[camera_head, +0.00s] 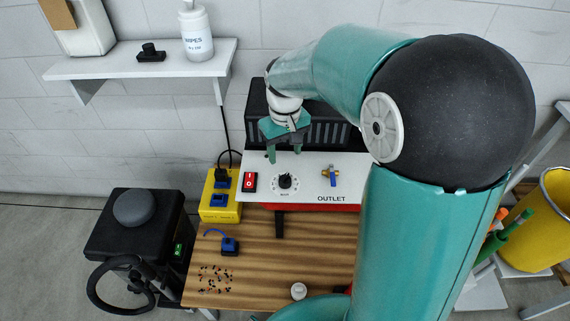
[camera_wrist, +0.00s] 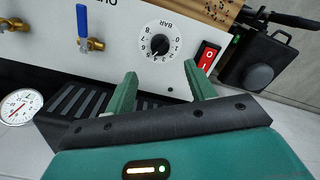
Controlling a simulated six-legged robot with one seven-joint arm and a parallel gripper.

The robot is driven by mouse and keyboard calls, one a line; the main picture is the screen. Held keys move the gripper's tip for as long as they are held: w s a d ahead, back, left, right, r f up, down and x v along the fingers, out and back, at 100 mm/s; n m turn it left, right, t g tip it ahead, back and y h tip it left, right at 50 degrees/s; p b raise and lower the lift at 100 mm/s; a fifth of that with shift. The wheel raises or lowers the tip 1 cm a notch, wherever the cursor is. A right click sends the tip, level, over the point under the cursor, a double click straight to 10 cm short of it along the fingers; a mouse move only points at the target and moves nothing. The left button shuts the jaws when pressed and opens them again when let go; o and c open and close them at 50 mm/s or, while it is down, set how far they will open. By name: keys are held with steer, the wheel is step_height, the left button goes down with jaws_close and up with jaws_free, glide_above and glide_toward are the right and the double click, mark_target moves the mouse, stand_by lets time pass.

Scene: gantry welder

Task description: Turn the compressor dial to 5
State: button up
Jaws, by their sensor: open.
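The compressor dial (camera_head: 285,181) is a black knob on a round white scale, set in the white panel (camera_head: 309,185) left of the word OUTLET. The dial (camera_wrist: 159,45) shows upside down in the wrist view, with digits around it and BAR beside it. Its exact setting is too small to read surely. My gripper (camera_head: 284,154) is open and empty above the panel, behind the dial. In the wrist view my gripper (camera_wrist: 160,72) has its two green fingers apart, with the dial beyond and between their tips, seemingly not touched.
A red switch (camera_head: 250,182) sits left of the dial, and a blue-handled brass valve (camera_head: 332,177) right of it. A pressure gauge (camera_wrist: 20,106) shows in the wrist view. The wooden bench (camera_head: 290,254) holds a blue clamp-like item (camera_head: 230,246) and a white cap (camera_head: 298,291).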

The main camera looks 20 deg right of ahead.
step_height(320, 180, up, 4)
steer(key=shift+f, duration=0.1)
stand_by(0.4)
steer(key=s+r+m+t, duration=0.1)
steer(key=s+r+t, duration=0.1)
steer(key=s, duration=0.7)
steer(key=s+r+m+t, duration=0.1)
steer(key=s+r+t, duration=0.2)
steer(key=s, duration=0.7)
step_height(320, 180, up, 2)
steer(key=shift+s+a+r+t, duration=0.1)
steer(key=shift+s+a+t, duration=0.05)
steer(key=shift+s+t, duration=0.15)
